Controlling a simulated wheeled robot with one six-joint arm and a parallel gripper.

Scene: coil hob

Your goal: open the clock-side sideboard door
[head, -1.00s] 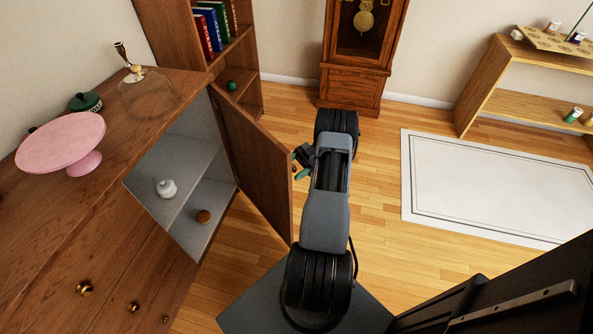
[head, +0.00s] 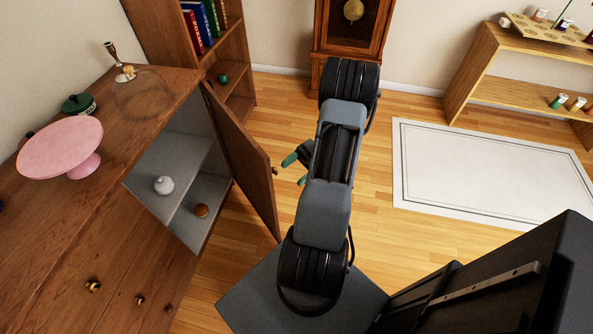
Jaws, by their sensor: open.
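The clock-side sideboard door (head: 240,155) stands open, swung out from the wooden sideboard (head: 65,240) at its clock end. A small brass knob (head: 275,170) shows at the door's outer face. My gripper (head: 293,170) is just right of the door, partly hidden behind my arm. Its green-tipped fingers are apart and empty, and the knob is a little left of them. The open compartment shows a grey interior with a white lidded jar (head: 164,185) and a small brown round item (head: 201,210). The tall clock (head: 347,40) stands behind.
A pink cake stand (head: 60,147), a green pot (head: 78,104) and a brass candlestick (head: 119,60) stand on the sideboard top. A bookshelf (head: 170,25) stands beyond it. A white rug (head: 490,180) and a low shelf (head: 515,85) lie right. Floor between is clear.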

